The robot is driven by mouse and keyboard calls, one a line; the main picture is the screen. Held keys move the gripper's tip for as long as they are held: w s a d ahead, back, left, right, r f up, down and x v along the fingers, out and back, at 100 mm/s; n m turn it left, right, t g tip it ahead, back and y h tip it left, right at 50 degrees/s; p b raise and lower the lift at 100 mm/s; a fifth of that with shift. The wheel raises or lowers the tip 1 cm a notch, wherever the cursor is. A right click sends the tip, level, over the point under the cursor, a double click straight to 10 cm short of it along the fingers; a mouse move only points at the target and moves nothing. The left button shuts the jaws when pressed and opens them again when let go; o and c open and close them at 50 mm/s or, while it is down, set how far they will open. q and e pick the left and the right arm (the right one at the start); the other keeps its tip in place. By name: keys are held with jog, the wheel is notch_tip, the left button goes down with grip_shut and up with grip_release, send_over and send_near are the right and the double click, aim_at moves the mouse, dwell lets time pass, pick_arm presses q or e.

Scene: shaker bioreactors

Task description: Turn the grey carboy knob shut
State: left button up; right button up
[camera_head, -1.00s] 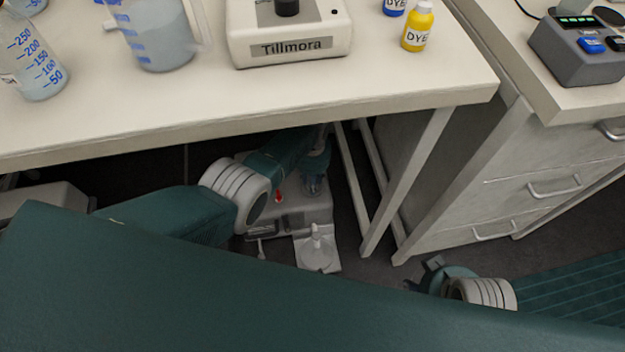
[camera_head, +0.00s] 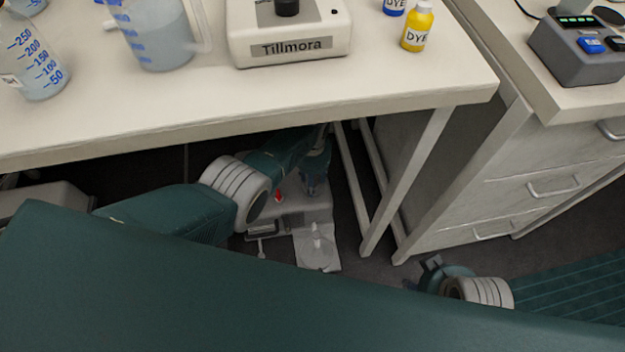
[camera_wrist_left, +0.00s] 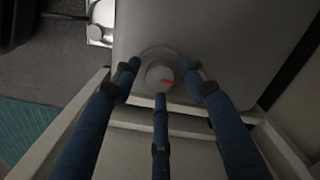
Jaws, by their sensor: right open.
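The grey carboy (camera_wrist_left: 215,30) stands on the floor under the bench. It also shows in the head view (camera_head: 302,216), partly behind my left arm. Its round grey knob (camera_wrist_left: 158,77) has a red mark pointing right in the left wrist view. My left gripper (camera_wrist_left: 160,70) is spread around the knob, with two fingers at its sides and one below; the side fingers look apart from it. In the head view my left gripper (camera_head: 314,180) is small and dim at the carboy. My right gripper (camera_head: 430,270) is open and empty, low beside the bench leg.
The bench top (camera_head: 300,92) hangs over the carboy, with a bench leg (camera_head: 408,180) to its right. A clear tray (camera_head: 318,252) lies in front of the carboy. A drawer cabinet (camera_head: 480,190) stands at right. Bottles, a jug and a Tillmora device (camera_head: 290,35) stand on the bench.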

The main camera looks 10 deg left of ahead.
pick_arm(q)
jog(key=shift+r, duration=0.1)
jog(key=shift+w+r, duration=0.1)
jog(key=shift+r, duration=0.45)
notch_tip(320, 180, up, 11)
jog(key=shift+f, duration=0.15)
dwell(0.5)
